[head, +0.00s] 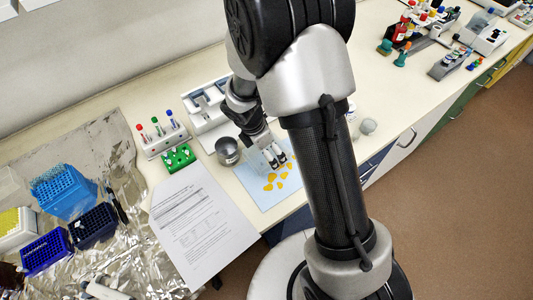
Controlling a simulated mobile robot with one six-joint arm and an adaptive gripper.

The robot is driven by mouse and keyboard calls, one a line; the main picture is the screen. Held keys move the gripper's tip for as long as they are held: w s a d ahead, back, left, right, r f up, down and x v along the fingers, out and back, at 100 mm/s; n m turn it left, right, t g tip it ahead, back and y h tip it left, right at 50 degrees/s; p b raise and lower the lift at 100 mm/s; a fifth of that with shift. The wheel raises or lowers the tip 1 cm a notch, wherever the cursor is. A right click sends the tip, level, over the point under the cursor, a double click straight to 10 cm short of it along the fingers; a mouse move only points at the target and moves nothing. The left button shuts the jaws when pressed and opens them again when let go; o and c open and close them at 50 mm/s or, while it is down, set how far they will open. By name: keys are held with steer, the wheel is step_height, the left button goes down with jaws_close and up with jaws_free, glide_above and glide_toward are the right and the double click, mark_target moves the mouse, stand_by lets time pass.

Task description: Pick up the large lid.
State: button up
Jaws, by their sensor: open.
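My gripper (274,160) is open and points down over the light blue sheet (265,199), close to the yellow pieces (276,178) lying there. I see nothing between its fingers. I cannot pick out the large lid for certain in this small view. A round grey metal container (227,150) stands just left of my gripper, apart from it. A small pale round object (368,126) sits on the bench to the right of my arm. My arm hides part of the bench between them.
A rack with coloured-cap tubes (161,138), a green rack (178,157) and a white holder (207,106) stand left of my gripper. Printed paper (203,222) lies in front. Blue tip boxes (64,191) stand on foil at the left. Bench right of my arm is partly clear.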

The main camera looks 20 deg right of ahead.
steer(key=shift+c, duration=0.4)
steer(key=c, duration=0.9)
